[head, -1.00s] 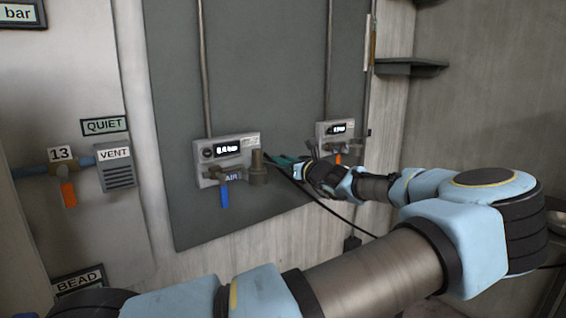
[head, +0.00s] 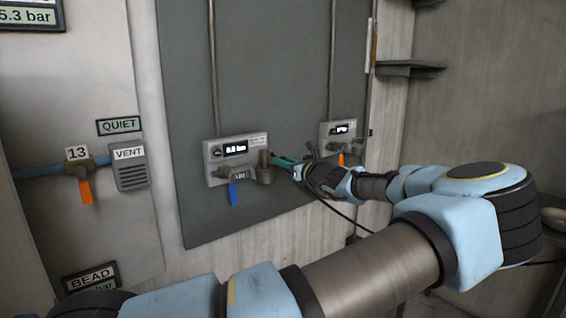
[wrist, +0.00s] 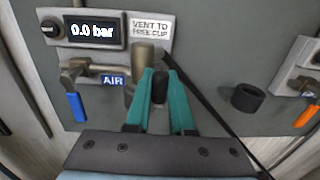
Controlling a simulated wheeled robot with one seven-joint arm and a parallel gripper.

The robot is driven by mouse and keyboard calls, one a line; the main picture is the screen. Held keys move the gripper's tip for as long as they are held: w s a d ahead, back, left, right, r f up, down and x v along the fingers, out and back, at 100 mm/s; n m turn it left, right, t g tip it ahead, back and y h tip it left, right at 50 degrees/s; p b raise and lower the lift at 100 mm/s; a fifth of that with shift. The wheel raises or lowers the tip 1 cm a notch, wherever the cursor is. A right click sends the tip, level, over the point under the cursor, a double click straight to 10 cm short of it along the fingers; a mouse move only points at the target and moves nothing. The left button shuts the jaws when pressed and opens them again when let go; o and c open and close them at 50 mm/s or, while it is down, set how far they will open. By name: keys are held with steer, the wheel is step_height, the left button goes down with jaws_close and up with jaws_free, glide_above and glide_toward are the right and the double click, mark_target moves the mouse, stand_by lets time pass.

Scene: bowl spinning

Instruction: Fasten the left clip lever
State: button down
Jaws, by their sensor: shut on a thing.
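The left air unit (head: 236,149) is a grey box on the dark wall panel. It has a display, a blue lever (head: 236,195) hanging down and a brass-brown fitting (wrist: 146,57) at its right. My gripper (head: 284,162), with teal fingers, is at this fitting. In the wrist view the fingers (wrist: 161,82) are shut on a dark upright piece (wrist: 160,91), which looks like the left clip lever. Its lower end and joint are hidden. The display (wrist: 94,31) reads 0.0 bar, and a label beside it reads "VENT TO FREE CLIP".
A second unit (head: 342,132) with an orange lever is to the right on the panel. A black cable (wrist: 205,95) runs past the fingers to the lower right. A black ring (wrist: 245,98) is right of the fingers. A valve marked 13 (head: 80,164) and a vent (head: 130,167) are at left.

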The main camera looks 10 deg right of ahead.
steer(key=shift+a, duration=0.2)
steer(key=c, duration=0.8)
jaws_free()
steer(key=shift+o, duration=0.2)
steer(key=shift+s+d, duration=0.1)
steer(key=shift+d, duration=0.05)
steer(key=shift+s+d, duration=0.15)
steer(key=shift+s, duration=0.15)
steer(key=b+v, duration=0.3)
steer(key=v, duration=0.7)
